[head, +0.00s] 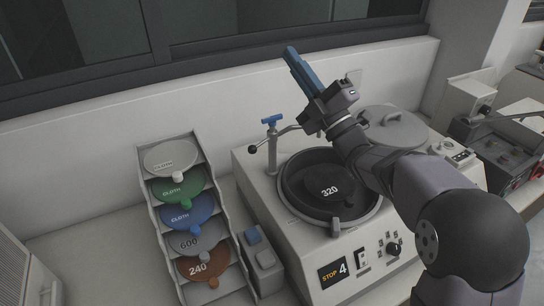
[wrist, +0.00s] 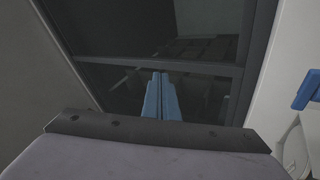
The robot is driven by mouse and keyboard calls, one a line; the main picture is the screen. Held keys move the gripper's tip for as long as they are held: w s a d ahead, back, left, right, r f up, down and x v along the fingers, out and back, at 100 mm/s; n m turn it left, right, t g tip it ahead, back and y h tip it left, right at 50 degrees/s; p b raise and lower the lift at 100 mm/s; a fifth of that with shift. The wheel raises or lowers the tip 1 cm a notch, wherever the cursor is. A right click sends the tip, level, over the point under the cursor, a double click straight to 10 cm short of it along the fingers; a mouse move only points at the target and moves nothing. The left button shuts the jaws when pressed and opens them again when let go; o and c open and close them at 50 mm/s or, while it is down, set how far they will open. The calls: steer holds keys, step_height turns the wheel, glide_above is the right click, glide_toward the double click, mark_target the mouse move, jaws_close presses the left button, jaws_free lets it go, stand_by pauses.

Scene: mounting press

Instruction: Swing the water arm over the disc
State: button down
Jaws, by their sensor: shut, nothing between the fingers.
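The water arm is a thin metal pipe with a blue tap handle (head: 272,119) and a dark knob (head: 254,148). It stands at the back left of the bowl, and part of it is hidden behind my gripper. The black disc (head: 322,187), marked 320, lies in the round bowl of the machine. My gripper (head: 292,55) is raised above and behind the bowl, right of the tap handle and apart from it. Its blue fingers are together and empty; they also show in the wrist view (wrist: 160,82). A blue piece, probably the tap handle, shows at the wrist view's right edge (wrist: 308,90).
A rack (head: 147,185) of several labelled discs stands left of the machine (head: 300,240). A round grey lid (head: 395,128) lies on the machine's right side, behind my arm. The wall and window (wrist: 205,65) are close in front of the fingers.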

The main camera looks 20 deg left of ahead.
steer(key=s+d+f+n+g+h+b, duration=0.1)
steer(key=s+d+f+n+g+h, duration=0.3)
steer(key=f, duration=0.6)
steer(key=s+d+f+n+g+h+b, duration=0.1)
steer(key=s+d+f+n+g+h, duration=0.1)
steer(key=s+d+f+g, duration=0.55)
steer(key=w+a+f+t+p, duration=0.1)
steer(key=w+a+f+p, duration=0.1)
steer(key=a, duration=0.5)
steer(key=w+a+f+t+p, duration=0.2)
steer(key=w+a+p, duration=0.2)
steer(key=a, duration=0.4)
steer(key=shift+a+p, duration=0.2)
steer(key=shift+p, duration=0.1)
steer(key=shift+a+f+b, duration=0.1)
steer(key=shift+f+b, duration=0.1)
steer(key=shift+b, duration=0.2)
